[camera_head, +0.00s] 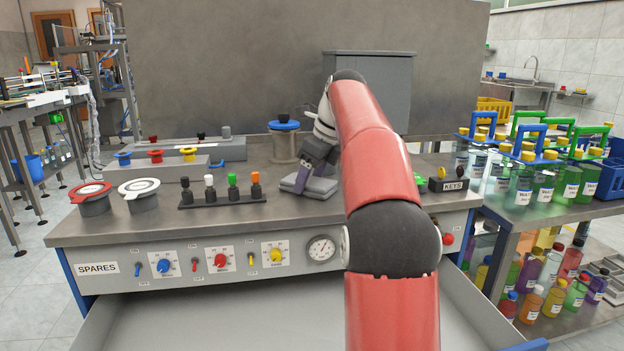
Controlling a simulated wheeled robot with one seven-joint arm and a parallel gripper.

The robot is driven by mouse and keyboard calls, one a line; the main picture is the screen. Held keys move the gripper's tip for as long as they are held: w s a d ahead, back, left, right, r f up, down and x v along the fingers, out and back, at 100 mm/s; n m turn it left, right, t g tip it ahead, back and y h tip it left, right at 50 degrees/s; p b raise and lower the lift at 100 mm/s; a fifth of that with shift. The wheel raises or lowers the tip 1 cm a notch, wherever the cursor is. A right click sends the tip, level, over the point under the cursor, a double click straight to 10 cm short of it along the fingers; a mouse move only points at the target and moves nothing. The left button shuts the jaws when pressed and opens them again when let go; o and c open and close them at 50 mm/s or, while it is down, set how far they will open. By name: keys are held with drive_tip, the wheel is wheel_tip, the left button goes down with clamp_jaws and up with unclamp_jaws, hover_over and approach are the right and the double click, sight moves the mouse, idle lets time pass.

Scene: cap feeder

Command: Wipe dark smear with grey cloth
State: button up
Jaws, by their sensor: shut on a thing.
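The grey cloth (322,188) is a folded pad lying on the steel bench top, right of the row of small coloured knobs. My gripper (302,181) points down onto it, with its fingers shut on the cloth. My red arm reaches over the bench from the front and covers the area to the right of the cloth. I see no dark smear; it may be hidden under the cloth or behind my arm.
A knob rack (222,195) stands left of the cloth, a blue-lidded canister (284,142) behind it. Red-lidded (92,194) and white-lidded (140,191) pots stand at the left. A KEYS box (449,184) sits right of my arm. An open drawer (230,322) juts out in front.

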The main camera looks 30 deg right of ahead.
sight(309, 200)
drive_tip(key=shift+w+d+f, duration=0.1)
drive_tip(key=shift+w+d, duration=0.2)
drive_tip(key=shift+w, duration=0.65)
drive_tip(key=shift+w+d+f, duration=0.1)
drive_tip(key=shift+w+d, duration=0.15)
drive_tip(key=shift+w, duration=0.7)
drive_tip(key=shift+w+d, duration=0.2)
drive_tip(key=shift+w, duration=0.6)
drive_tip(key=shift+r, duration=0.15)
